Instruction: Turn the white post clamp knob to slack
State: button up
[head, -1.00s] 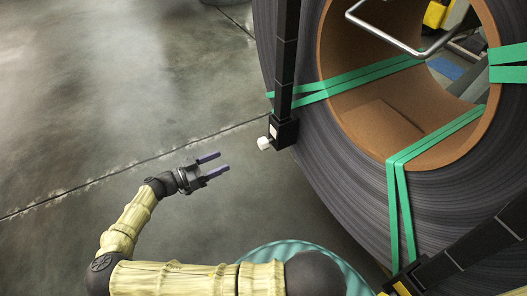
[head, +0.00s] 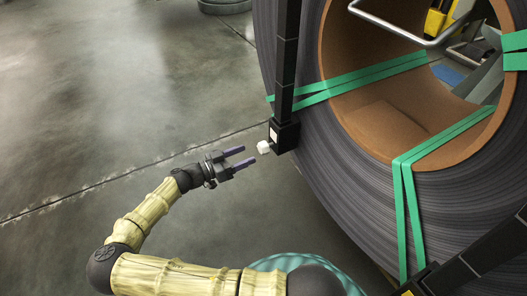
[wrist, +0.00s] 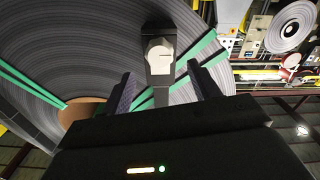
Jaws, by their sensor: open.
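The white knob (head: 264,147) sticks out from the left side of a black clamp block (head: 285,134) at the lower end of a black post (head: 287,60). In the wrist view the white knob (wrist: 159,56) faces the camera, beyond and between the two fingers. My gripper (head: 243,158) is open and empty, its purple-grey fingers pointing right toward the knob. The fingertips are close to the knob, with a small gap in the head view. In the wrist view my gripper (wrist: 165,88) shows one finger on each side below the knob.
A large dark steel strip coil (head: 330,150) with a brown core (head: 375,110) and green straps (head: 410,215) stands right behind the clamp. A metal bar (head: 395,38) crosses the coil's opening. The concrete floor (head: 110,90) to the left is clear.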

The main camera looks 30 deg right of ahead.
aim_at(260, 150)
jog(key=d+b, duration=0.1)
jog(key=d, duration=0.2)
jog(key=d+b, duration=0.2)
jog(key=d, duration=0.2)
jog(key=shift+w+d+f, duration=0.1)
jog(key=shift+w+f, duration=0.05)
jog(key=shift+d+r, duration=0.2)
jog(key=shift+d, duration=0.25)
jog(key=shift+c, duration=0.2)
jog(key=c, duration=0.9)
